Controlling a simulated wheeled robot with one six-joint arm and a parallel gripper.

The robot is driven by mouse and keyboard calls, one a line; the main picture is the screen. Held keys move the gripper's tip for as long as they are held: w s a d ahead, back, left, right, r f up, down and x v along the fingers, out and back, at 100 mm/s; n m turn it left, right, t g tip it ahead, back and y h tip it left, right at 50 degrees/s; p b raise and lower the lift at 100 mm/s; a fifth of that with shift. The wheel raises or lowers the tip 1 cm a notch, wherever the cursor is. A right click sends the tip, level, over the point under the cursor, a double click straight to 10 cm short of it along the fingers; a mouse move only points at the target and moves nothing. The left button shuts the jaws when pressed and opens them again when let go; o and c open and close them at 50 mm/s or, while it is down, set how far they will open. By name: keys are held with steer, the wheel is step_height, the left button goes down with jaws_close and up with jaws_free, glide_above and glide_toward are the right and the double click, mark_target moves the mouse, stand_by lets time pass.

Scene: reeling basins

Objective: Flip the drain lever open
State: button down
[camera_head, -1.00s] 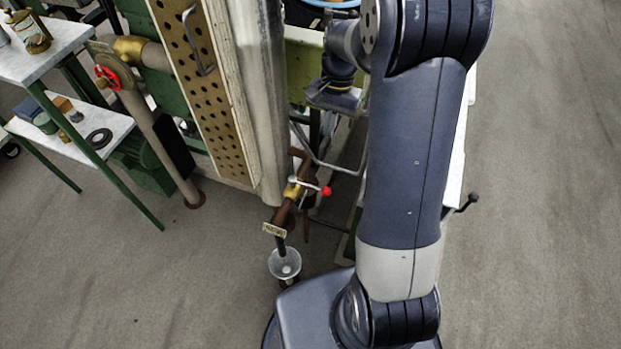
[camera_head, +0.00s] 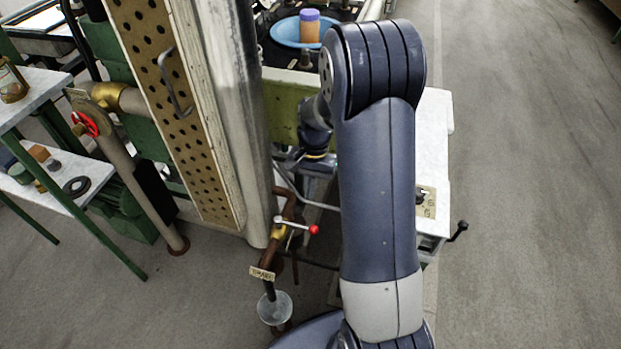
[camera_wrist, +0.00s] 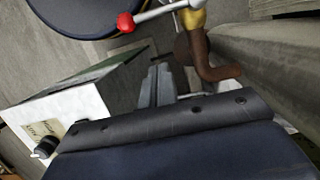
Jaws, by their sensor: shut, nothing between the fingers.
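The drain lever (camera_head: 297,226) is a thin silver handle with a red ball knob. It sits on a brass valve (camera_head: 279,231) in a rusty brown pipe and points right, roughly across the pipe. A small lettered tag (camera_head: 262,273) hangs below, above a pale funnel (camera_head: 275,308). In the wrist view the lever (camera_wrist: 157,13) is at the top, its red knob to the left and the valve (camera_wrist: 193,18) to the right. My gripper (camera_wrist: 158,72) is shut and empty, with a gap between its tips and the lever. In the head view my arm hides the fingertips.
A metal column and a perforated panel (camera_head: 180,110) stand left of the lever. A white-topped bench (camera_head: 434,140) with a dark crank (camera_head: 459,231) is on the right. A blue basin (camera_head: 290,33) is at the back. Open floor lies on the right.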

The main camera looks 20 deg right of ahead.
mark_target(303, 228)
steer(key=s+a+f, duration=0.2)
steer(key=s+f, duration=0.1)
steer(key=f, duration=0.1)
steer(key=shift+s+a+b, duration=0.35)
steer(key=shift+s+b, duration=0.05)
steer(key=shift+s+a+r+m, duration=0.1)
steer(key=shift+s+m, duration=0.25)
steer(key=shift+m, duration=0.25)
steer(key=s+m, duration=0.1)
steer(key=s+a+m+p, duration=0.1)
steer(key=m, duration=0.1)
steer(key=shift+m+t+y, duration=0.3)
steer(key=shift+t, duration=0.1)
steer(key=a+m+t+p, duration=0.1)
steer(key=a+m+p, duration=0.1)
steer(key=m, duration=0.2)
steer(key=s+a+m+t+p, duration=0.1)
steer(key=a+m+p, duration=0.1)
steer(key=a+m, duration=0.1)
steer(key=s+a+m+p, duration=0.1)
steer(key=a+m+p, duration=0.1)
steer(key=m, duration=0.3)
steer(key=shift+s+a+t, duration=0.1)
steer(key=shift+a+t, duration=0.05)
steer(key=shift+t, duration=0.25)
steer(key=shift+a, duration=0.15)
